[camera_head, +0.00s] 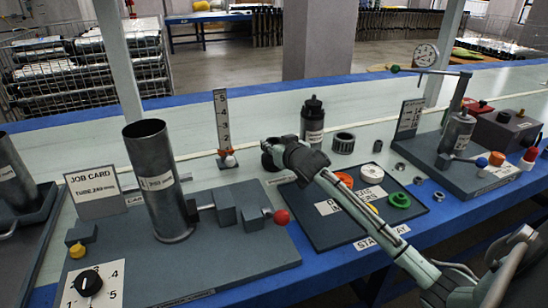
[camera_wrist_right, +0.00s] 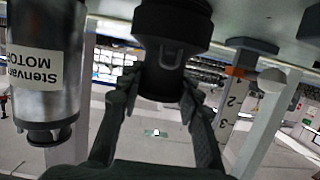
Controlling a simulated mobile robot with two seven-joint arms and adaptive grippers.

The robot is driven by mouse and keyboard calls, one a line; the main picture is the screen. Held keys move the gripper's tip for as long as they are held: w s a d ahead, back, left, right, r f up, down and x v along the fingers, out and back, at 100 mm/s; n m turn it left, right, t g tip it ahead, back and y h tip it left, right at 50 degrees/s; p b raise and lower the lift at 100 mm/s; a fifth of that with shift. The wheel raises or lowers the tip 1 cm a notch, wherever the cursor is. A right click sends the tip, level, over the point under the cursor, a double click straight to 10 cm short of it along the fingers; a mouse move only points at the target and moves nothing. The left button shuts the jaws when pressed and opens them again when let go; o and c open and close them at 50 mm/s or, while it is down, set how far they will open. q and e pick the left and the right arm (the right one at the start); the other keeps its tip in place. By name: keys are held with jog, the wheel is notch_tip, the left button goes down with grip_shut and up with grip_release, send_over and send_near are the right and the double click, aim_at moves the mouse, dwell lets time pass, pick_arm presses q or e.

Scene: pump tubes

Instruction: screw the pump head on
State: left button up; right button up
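An open-topped grey metal tube (camera_head: 157,190) with a white label stands upright on a grey fixture plate, beside clamp blocks (camera_head: 240,207) and a red-knobbed handle (camera_head: 281,217). My right gripper (camera_head: 272,153) is to the right of the tube, apart from it and above the bench. In the right wrist view its two fingers (camera_wrist_right: 160,95) close on either side of a black stepped cylindrical piece (camera_wrist_right: 172,40), which appears to be the pump head. Only a dark edge of that piece shows in the head view. My left gripper is not in view.
A dark motor canister (camera_head: 313,125) stands behind my right gripper; it also shows in the right wrist view (camera_wrist_right: 45,80). A numbered post (camera_head: 222,125), a parts tray (camera_head: 420,210) and a toothed ring (camera_head: 343,143) are nearby. A job card (camera_head: 93,187) stands left of the tube.

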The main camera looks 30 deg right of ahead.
grip_shut()
jog(key=shift+r, duration=0.1)
jog(key=shift+r, duration=0.1)
